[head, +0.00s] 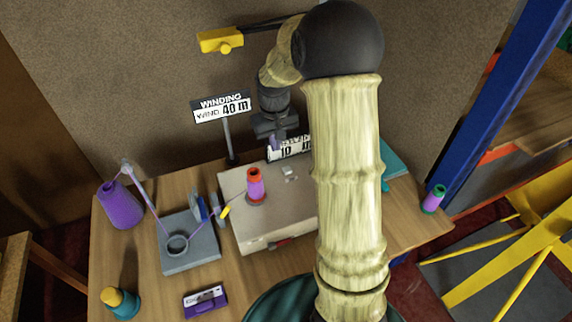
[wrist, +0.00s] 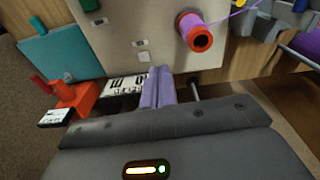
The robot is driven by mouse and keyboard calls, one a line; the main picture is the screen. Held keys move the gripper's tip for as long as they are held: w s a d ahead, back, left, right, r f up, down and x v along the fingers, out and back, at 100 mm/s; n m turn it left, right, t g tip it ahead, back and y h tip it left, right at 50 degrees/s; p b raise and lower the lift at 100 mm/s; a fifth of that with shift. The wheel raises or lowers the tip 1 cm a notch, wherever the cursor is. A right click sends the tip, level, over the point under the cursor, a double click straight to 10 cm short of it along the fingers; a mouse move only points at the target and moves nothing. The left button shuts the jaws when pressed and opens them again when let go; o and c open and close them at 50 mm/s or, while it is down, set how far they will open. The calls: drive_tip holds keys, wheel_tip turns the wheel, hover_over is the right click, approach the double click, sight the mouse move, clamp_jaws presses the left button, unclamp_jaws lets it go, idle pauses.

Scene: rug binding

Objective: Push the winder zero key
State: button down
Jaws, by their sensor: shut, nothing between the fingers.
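The winder is a beige box (head: 270,215) on the table, with a red spool (head: 255,183) on top; the spool also shows in the wrist view (wrist: 197,37). In the wrist view the fingertips (wrist: 158,70) appear close to the pale key, with a gap in the picture. I cannot tell whether they touch.
A counter display (head: 290,148) reading "10" stands behind the winder, partly hidden by my arm. A purple cone (head: 120,205) and grey guide block (head: 190,243) stand left. A green-ended spool (head: 433,199) stands right.

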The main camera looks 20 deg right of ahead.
drive_tip(key=b, duration=0.1)
hover_over(287, 169)
wheel_tip(287, 169, down, 4)
drive_tip(key=shift+d+f+g, duration=0.1)
drive_tip(key=shift+f+g, duration=0.05)
drive_tip(key=shift+g, duration=0.25)
drive_tip(key=shift+f+m, duration=0.15)
drive_tip(key=shift+m, duration=0.15)
wheel_tip(287, 169, down, 14)
drive_tip(key=p, duration=0.3)
drive_tip(key=shift+r, duration=0.2)
drive_tip(key=shift+f, duration=0.1)
